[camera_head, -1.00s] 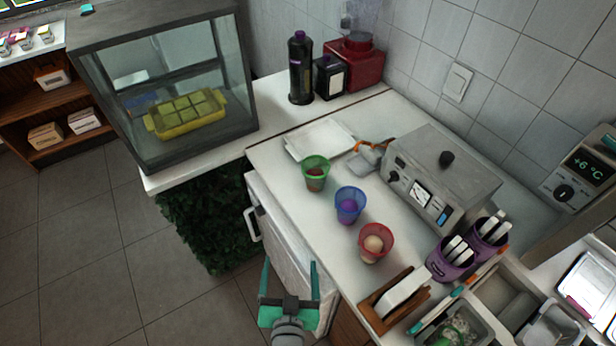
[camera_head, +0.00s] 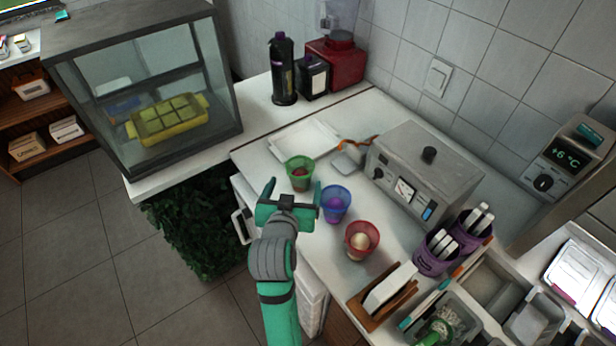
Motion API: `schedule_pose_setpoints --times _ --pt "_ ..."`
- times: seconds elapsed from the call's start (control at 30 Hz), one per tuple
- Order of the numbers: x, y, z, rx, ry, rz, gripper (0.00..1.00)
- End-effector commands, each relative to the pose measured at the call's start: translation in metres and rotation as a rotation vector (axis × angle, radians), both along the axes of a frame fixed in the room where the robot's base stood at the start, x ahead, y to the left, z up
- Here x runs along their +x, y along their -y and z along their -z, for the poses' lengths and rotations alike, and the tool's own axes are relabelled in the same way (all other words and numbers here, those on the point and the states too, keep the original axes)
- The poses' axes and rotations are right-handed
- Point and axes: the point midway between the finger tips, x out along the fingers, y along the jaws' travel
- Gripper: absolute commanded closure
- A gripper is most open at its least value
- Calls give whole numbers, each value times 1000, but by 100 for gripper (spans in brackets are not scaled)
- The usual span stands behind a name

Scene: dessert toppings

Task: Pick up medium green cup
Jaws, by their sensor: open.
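The green cup (camera_head: 299,175) stands upright on the white counter, with something dark red inside. A blue cup (camera_head: 336,205) with purple contents stands to its right and nearer, and a red cup (camera_head: 362,241) with a pale ball stands beyond that. My gripper (camera_head: 295,187) is open, its two fingers spread to the left and right. In the picture it lies just in front of the green cup and covers its lower edge. The right finger overlaps the left edge of the blue cup. I cannot tell whether either finger touches a cup.
A white tray (camera_head: 303,144) lies behind the green cup. A grey metal appliance (camera_head: 424,172) stands to the right. A wooden holder (camera_head: 383,297) and purple containers (camera_head: 436,254) stand at the front right. A glass case (camera_head: 222,90) stands at the left.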

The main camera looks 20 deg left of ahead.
Motion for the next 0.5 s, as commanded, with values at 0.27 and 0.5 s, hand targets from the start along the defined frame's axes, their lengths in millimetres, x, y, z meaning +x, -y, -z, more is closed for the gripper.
schedule_pose_setpoints --times 0.27,0.5 --pt "33 -5 12 -4 -1 3 17" --pt "51 -9 20 -3 -1 1 17"
